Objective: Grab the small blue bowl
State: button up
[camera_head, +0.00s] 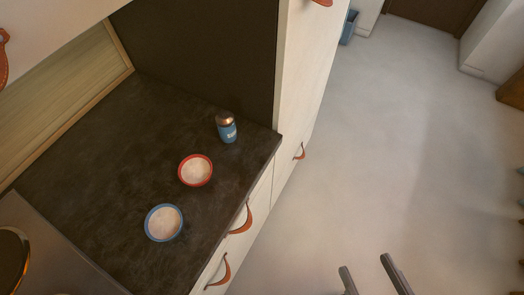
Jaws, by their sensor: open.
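The small blue bowl (163,223) sits upright on the dark countertop (92,155), near its front edge. It has a blue rim and a pale inside. My gripper (368,272) shows at the bottom edge of the view, with two grey fingers apart and nothing between them. It is over the floor side, to the right of the counter and well apart from the bowl. The rest of my gripper is out of the frame.
A red bowl (195,170) stands close behind the blue bowl, up and to the right. A blue shaker with a copper-coloured top (226,128) stands beyond it. Leather pulls (241,218) stick out from the cabinet front. A tall white cabinet (305,70) rises at the counter's far end. The floor (400,160) is clear.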

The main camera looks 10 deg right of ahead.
aim_at(165, 222)
jog(key=u, duration=0.95)
